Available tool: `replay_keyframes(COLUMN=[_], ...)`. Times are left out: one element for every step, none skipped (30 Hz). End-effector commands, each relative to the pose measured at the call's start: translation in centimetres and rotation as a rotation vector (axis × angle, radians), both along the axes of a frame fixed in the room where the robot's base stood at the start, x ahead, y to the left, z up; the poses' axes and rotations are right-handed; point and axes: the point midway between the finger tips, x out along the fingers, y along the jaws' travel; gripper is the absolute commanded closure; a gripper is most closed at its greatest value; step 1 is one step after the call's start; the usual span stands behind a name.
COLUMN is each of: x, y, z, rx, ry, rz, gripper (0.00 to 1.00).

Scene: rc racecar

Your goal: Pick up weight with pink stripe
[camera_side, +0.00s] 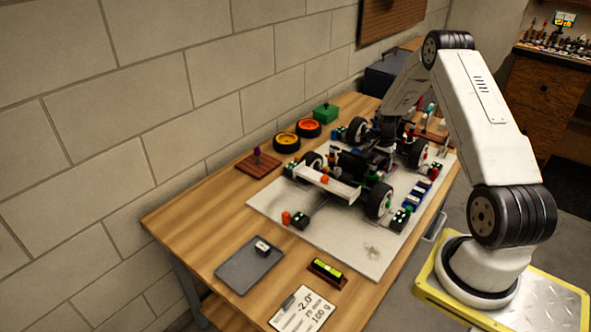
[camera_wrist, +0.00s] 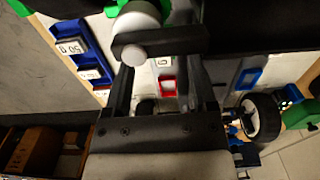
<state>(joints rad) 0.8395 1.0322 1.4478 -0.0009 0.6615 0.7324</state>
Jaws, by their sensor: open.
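No pink stripe can be made out for certain in either view. In the wrist view, a small red-edged piece with a pale centre (camera_wrist: 168,85) lies on the white board between my fingers; I cannot tell if it is the weight. Blue holders with white-labelled weights, one reading 50 g (camera_wrist: 71,46), stand at the upper left there. In the side view, blue holders (camera_side: 414,197) line the board's right edge. My gripper (camera_wrist: 160,68) is open, with nothing visibly held. In the side view its tip is partly hidden among the car's parts.
The race car (camera_side: 350,175) with black wheels sits on a white board (camera_side: 330,240). A grey tray (camera_side: 240,275), a level (camera_side: 327,270) and a scale card (camera_side: 303,310) lie in front. Orange wheels (camera_side: 287,141) and a green box (camera_side: 325,113) stand near the wall.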

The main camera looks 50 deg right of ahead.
Motion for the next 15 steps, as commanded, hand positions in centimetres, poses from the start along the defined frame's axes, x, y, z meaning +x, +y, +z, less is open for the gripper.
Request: replay_keyframes(x=[0.0,0.0,0.0,0.0,0.0,0.0,0.0,0.0,0.0,0.1,0.1,0.1,0.1,0.1,0.1], y=[0.0,0.0,0.0,0.0,0.0,0.0,0.0,0.0,0.0,0.0,0.0,0.0,0.0,0.0,0.0], z=[-0.4,-0.7,-1.0,-1.3,-1.7,-2.1,-2.4,-2.8,-3.2,-3.5,-3.7,-4.1,-4.3,-4.4,-4.6], rx=[0.001,0.001,0.001,0.002,0.002,0.002,0.002,0.002,0.002,0.001,0.001,0.001,0.001,0.001,0.001], ry=[0.001,0.001,0.001,0.002,0.002,0.002,0.002,0.002,0.001,0.0,0.0,0.0,-0.001,-0.002,-0.002], rz=[0.0,0.0,0.0,0.0,0.0,0.0,0.0,0.0,0.0,0.0,0.0,0.0,0.001,0.001,0.001], gripper=[0.26,0.26,0.26,0.26,0.26,0.26,0.26,0.26,0.26,0.26,0.26,0.26,0.26,0.26,0.26])
